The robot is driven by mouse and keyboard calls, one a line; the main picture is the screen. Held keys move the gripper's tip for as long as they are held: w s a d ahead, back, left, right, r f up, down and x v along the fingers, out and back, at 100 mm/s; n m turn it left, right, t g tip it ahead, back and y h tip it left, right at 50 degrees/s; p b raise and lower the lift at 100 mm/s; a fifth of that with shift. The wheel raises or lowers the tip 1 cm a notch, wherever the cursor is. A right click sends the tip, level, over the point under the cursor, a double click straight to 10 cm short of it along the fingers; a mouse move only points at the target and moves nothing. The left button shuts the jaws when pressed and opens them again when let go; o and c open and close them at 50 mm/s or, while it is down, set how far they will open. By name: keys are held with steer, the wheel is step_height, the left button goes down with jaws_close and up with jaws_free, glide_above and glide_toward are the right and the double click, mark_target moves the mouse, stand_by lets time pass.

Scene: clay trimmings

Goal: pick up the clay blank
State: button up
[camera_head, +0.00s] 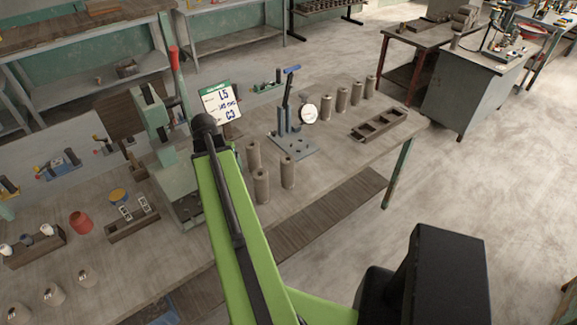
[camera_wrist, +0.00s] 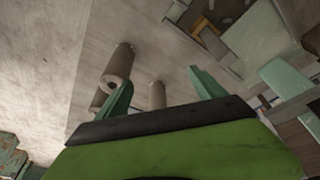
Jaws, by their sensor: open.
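Three grey-brown clay blanks stand as a near group on the workbench, just right of my arm in the head view: one at the back (camera_head: 254,155), one in front (camera_head: 261,187) and one at the right (camera_head: 287,171). Several similar cylinders (camera_head: 342,99) stand in a row farther back. In the wrist view, my gripper (camera_wrist: 159,77) has its two green fingers spread apart with nothing held. One blank (camera_wrist: 157,95) shows between the fingers, partly hidden by the gripper body. Another blank (camera_wrist: 120,63) and a third (camera_wrist: 98,100) are by the left finger. Contact cannot be told.
A lever fixture with a dial (camera_head: 292,140) stands behind the near blanks. A green press (camera_head: 160,120) and a white card (camera_head: 220,103) are close to my arm. A dark compartment tray (camera_head: 380,126) lies at the right. The bench's front edge is near.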

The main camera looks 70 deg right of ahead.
mark_target(285, 162)
steer(key=s+d+r+m+g+h+p, duration=0.1)
steer(key=s+d+r+m, duration=0.15)
steer(key=s+d, duration=0.45)
steer(key=s+d+r+m, duration=0.1)
steer(key=s+d+m, duration=0.3)
steer(key=s, duration=0.5)
steer(key=shift+n, duration=0.75)
steer(key=b+x, duration=0.3)
steer(key=x, duration=0.1)
steer(key=b+x, duration=0.8)
steer(key=x, duration=0.1)
steer(key=shift+w+d+r, duration=0.1)
steer(key=shift+w+d, duration=0.15)
steer(key=shift+d, duration=0.2)
steer(key=b+x, duration=0.5)
steer(key=shift+s+f, duration=0.2)
steer(key=shift+s, duration=0.1)
steer(key=shift+r, duration=0.15)
jaws_close()
